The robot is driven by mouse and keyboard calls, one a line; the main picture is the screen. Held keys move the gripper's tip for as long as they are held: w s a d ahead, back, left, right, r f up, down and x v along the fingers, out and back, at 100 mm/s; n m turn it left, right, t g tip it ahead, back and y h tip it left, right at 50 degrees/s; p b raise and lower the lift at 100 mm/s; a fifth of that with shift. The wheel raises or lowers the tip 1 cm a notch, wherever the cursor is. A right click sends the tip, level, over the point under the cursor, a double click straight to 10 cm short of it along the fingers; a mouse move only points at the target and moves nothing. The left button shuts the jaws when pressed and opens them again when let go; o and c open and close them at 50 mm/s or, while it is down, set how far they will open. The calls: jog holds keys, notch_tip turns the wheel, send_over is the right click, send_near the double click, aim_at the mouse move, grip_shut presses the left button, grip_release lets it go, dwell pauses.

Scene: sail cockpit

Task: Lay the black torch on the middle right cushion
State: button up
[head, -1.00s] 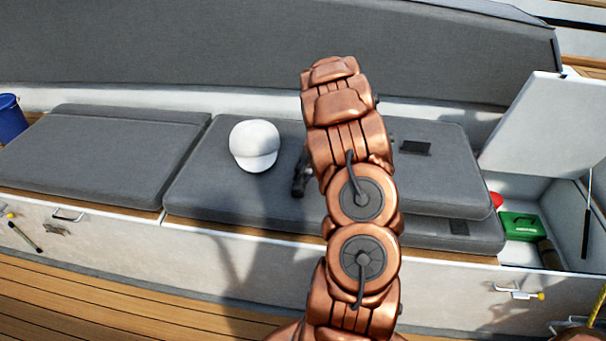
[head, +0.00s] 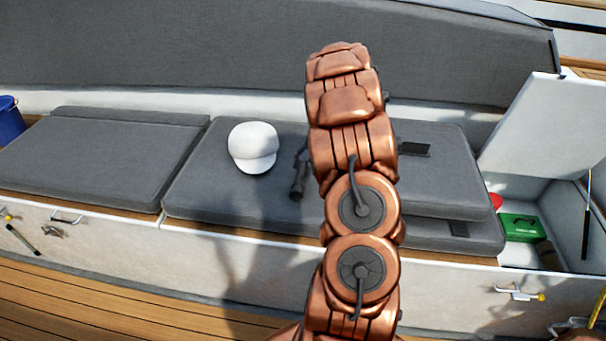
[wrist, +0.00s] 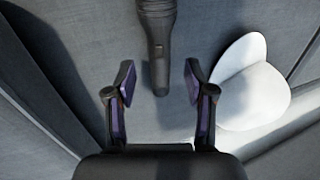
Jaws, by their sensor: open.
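The black torch (head: 298,184) lies on the grey cushion (head: 215,205) right of the left one, just right of the white cap (head: 253,147). My arm covers part of the area beside it in the head view. In the wrist view the torch (wrist: 157,38) has its wide head at the top edge, and its narrow end points toward my gripper (wrist: 159,72). My gripper is open, with one finger on each side of that narrow end in the picture and no visible contact. The gripper is mostly hidden behind my arm in the head view.
A further cushion (head: 450,160) lies on top at the right, with a dark flat patch on it. Beyond it is an open locker with a raised lid (head: 535,125) and a green box (head: 520,228). The left cushion (head: 90,155) is bare. A blue bucket (head: 10,120) stands far left.

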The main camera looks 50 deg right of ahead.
jog(key=v, duration=0.7)
jog(key=s+a+r+n+g, duration=0.1)
jog(key=s+a+r+n, duration=0.15)
jog(key=a, duration=0.65)
jog(key=s+a+r+n+g, duration=0.1)
jog(key=s+a+r, duration=0.15)
jog(key=a, duration=0.55)
jog(key=s+a+r+n+g, duration=0.1)
jog(key=a+r, duration=0.2)
jog(key=a, duration=0.6)
jog(key=s+a+n+g+h, duration=0.1)
jog(key=s+a+n, duration=0.2)
jog(key=s+a, duration=0.4)
jog(key=s+a+n+g+h, duration=0.1)
jog(key=s+a+n, duration=0.2)
jog(key=s, duration=1.1)
jog(key=a, duration=0.3)
jog(key=shift+a+n, duration=0.35)
jog(key=shift+a, duration=0.05)
jog(key=shift+f, duration=0.15)
notch_tip(320, 180, up, 12)
jog(key=p, duration=1.1)
jog(key=shift+w, duration=0.2)
